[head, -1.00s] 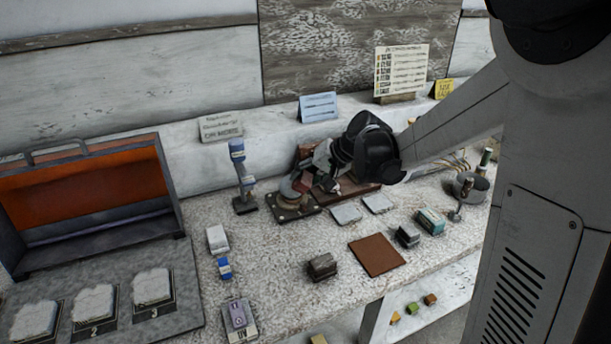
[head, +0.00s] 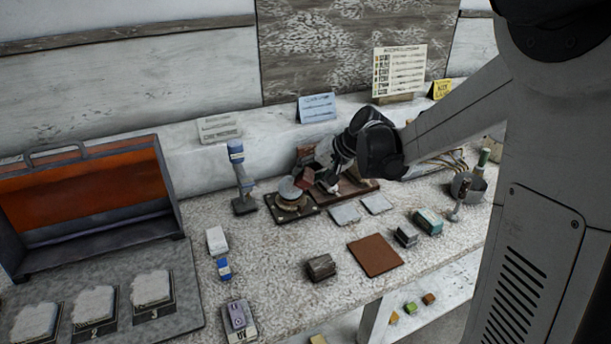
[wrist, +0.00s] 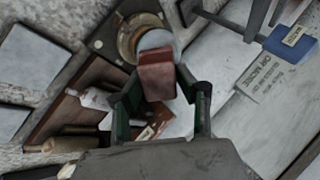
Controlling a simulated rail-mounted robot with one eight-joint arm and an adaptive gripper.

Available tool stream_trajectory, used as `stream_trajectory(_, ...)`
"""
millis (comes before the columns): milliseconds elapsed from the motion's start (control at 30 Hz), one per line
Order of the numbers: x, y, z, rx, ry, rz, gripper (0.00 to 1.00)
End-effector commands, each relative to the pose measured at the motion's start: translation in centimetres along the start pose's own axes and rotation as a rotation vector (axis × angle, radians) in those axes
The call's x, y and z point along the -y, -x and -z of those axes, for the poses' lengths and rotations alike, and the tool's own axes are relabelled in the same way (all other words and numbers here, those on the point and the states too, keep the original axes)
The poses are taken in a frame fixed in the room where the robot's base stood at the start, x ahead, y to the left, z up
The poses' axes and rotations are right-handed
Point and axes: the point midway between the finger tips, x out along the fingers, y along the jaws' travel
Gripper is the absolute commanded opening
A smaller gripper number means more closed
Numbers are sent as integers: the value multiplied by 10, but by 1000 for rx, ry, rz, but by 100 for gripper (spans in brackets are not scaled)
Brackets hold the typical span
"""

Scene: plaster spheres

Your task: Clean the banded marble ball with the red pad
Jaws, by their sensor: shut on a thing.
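The marble ball (head: 289,187) sits in a round brass-coloured cup on a dark square base (head: 284,212). My gripper (head: 318,181) is shut on the red pad (head: 306,178), just right of the ball. In the wrist view the pad (wrist: 157,76) sticks out past the fingertips of my gripper (wrist: 163,90) and covers the near side of the ball. I cannot tell whether pad and ball touch.
A wooden rack (head: 358,187) stands just right of the ball's base. A blue-topped post (head: 240,178) stands to the left. Two grey tiles (head: 345,213) and a brown mat (head: 377,256) lie in front. An open orange-lined case (head: 85,200) fills the far left.

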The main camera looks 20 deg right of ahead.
Motion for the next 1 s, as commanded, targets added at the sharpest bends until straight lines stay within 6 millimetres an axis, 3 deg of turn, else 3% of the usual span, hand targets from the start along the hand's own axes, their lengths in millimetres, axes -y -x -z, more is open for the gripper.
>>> stream_trajectory(1000, 26, -13, -37, -485, 3, -366, 11)
